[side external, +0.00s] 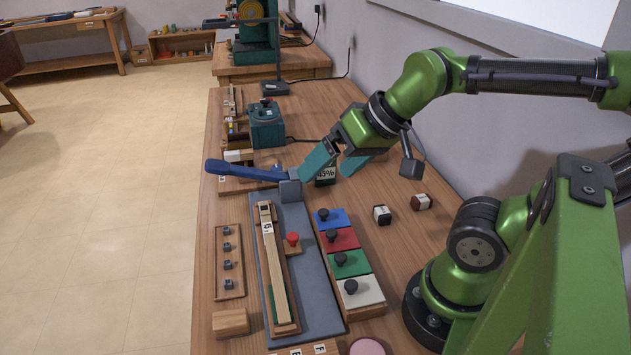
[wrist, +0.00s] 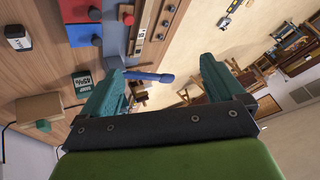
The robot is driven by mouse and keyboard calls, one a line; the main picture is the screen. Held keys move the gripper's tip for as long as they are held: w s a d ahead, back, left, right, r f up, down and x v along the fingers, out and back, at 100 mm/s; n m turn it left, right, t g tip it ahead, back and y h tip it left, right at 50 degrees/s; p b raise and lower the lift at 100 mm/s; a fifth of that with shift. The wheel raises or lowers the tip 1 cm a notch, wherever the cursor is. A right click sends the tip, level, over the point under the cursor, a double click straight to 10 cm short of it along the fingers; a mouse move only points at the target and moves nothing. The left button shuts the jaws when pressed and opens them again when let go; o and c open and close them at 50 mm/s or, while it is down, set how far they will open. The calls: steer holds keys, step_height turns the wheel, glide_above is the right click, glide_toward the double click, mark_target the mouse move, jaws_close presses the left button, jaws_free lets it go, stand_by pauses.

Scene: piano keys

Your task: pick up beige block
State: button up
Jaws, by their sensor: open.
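A light tan, beige-looking block (side external: 230,322) lies on the near left of the bench in the side external view, far from my gripper. A small pale block (side external: 239,155) lies left of my gripper, by the blue lever. The wrist view shows a tan box-shaped block (wrist: 40,107) at the left; I cannot tell whether it is one of these. My gripper (side external: 325,173) is open with teal fingers, tilted down above the bench near the blue lever and a black sign. In the wrist view my gripper (wrist: 161,63) has nothing between its fingers.
The blue lever (side external: 240,172) sticks out left of my gripper. The black sign (side external: 325,177) stands beside the fingers. Coloured knobbed blocks (side external: 340,238), a long wooden key (side external: 272,250) and a small black-and-white block (side external: 382,214) lie nearer. The right side of the bench has bare room.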

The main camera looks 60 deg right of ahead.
steer(key=shift+a, duration=0.1)
steer(key=m+g+h, duration=0.2)
steer(key=m+g, duration=0.3)
steer(key=g, duration=0.2)
glide_above(230, 318)
step_height(230, 318, down, 8)
step_height(230, 318, down, 16)
steer(key=shift+f, duration=0.1)
steer(key=c, duration=1.1)
